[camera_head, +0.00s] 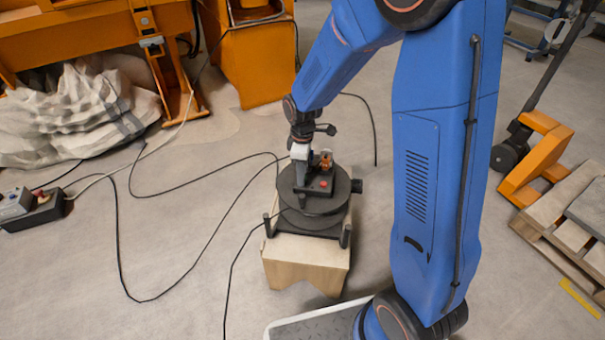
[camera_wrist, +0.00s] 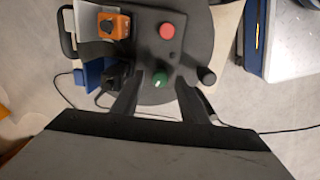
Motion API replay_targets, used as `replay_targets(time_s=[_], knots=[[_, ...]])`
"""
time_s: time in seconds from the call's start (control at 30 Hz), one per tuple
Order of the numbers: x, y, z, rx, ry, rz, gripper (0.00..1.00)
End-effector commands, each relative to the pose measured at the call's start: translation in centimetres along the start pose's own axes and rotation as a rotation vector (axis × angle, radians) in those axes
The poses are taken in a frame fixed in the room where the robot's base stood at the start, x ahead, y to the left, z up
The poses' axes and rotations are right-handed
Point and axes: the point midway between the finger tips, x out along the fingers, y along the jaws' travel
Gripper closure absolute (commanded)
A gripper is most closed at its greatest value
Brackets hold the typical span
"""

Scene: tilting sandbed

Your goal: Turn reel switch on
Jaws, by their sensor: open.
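The cable reel is a dark round drum (camera_head: 338,200) on a wooden stand in the head view. The red button also shows in the head view (camera_head: 323,183). My gripper (camera_wrist: 160,84) is open, with one finger on each side of the green knob; I cannot tell whether they touch it. In the head view my gripper (camera_head: 301,182) points down over the reel's left part, and the green knob is hidden.
An orange-topped part (camera_wrist: 113,25), a black plug (camera_wrist: 117,74) and a blue part (camera_wrist: 92,72) lie left of the knob. A dark round post (camera_wrist: 207,75) is at the right. The wooden stand (camera_head: 308,262) has cables around it on open floor.

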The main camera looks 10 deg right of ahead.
Motion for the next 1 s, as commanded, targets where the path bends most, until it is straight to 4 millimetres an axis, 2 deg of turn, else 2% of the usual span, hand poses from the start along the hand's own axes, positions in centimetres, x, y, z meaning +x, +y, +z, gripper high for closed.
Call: replay_targets(time_s=[0.37,0.4,0.57,1.0], knots=[[0.67,-0.01,0.01,0.0,0.0,0.001,0.6],[0.66,-0.01,0.01,0.0,0.0,0.001,0.62],[0.65,-0.01,0.0,0.0,0.0,0.0,1.0],[0.63,0.0,0.0,0.072,0.0,0.001,1.0]])
